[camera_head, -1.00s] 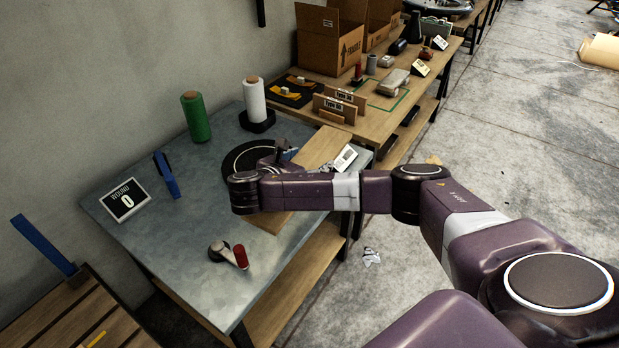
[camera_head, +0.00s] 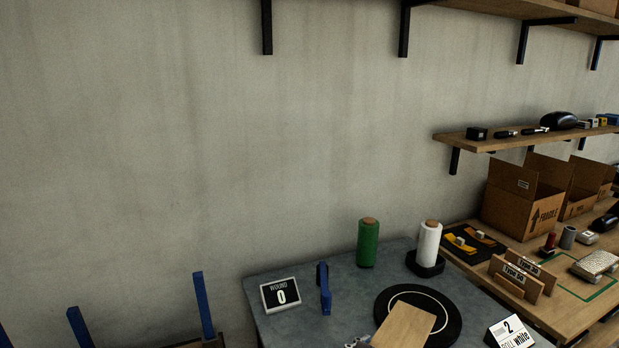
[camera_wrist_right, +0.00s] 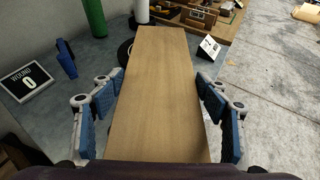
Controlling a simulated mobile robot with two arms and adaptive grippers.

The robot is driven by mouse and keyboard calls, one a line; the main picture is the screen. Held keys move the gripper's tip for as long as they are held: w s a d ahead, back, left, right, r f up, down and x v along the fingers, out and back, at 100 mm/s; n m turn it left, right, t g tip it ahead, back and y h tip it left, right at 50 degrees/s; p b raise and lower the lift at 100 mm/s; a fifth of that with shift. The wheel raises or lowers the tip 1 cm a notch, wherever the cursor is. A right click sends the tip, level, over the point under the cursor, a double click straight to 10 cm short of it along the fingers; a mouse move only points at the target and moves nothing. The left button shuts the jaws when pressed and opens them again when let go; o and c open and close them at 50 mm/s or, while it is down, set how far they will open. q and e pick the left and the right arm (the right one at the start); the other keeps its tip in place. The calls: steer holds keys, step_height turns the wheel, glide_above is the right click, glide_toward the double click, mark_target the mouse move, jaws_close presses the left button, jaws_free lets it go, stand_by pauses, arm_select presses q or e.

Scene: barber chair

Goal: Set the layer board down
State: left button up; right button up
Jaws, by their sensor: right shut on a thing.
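The layer board is a plain wooden board (camera_head: 405,326); it fills the middle of the right wrist view (camera_wrist_right: 155,90). My right gripper (camera_wrist_right: 160,92) is shut on it, with blue-padded fingers along both long sides. In the head view the board's far end overlaps the black round turntable (camera_head: 450,324) with its pale ring. I cannot tell whether the board touches it. The board's near end is cut off by the bottom edge of the head view. My left gripper is not in view.
The grey table (camera_head: 270,322) also holds a "WOUND 0" sign (camera_head: 281,295), a blue upright piece (camera_head: 323,288), a green roll (camera_head: 367,244), a white roll (camera_head: 429,243) on a black base and a "ROLL white" sign (camera_head: 510,333). A wooden bench with boxes (camera_head: 520,208) stands at right.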

steer(key=shift+m, duration=0.3)
steer(key=s, duration=0.1)
steer(key=s+r, duration=0.1)
steer(key=s, duration=0.1)
steer(key=s+a+r, duration=0.1)
steer(key=shift+s+r, duration=0.2)
steer(key=shift+s, duration=0.2)
steer(key=s+d+r+n+t+y, duration=0.1)
steer(key=s+d+r+n, duration=0.1)
steer(key=s+d, duration=0.3)
steer(key=shift+s+r+y, duration=0.3)
steer(key=shift+s+r, duration=0.2)
steer(key=shift+s, duration=0.8)
steer(key=shift+f, duration=0.2)
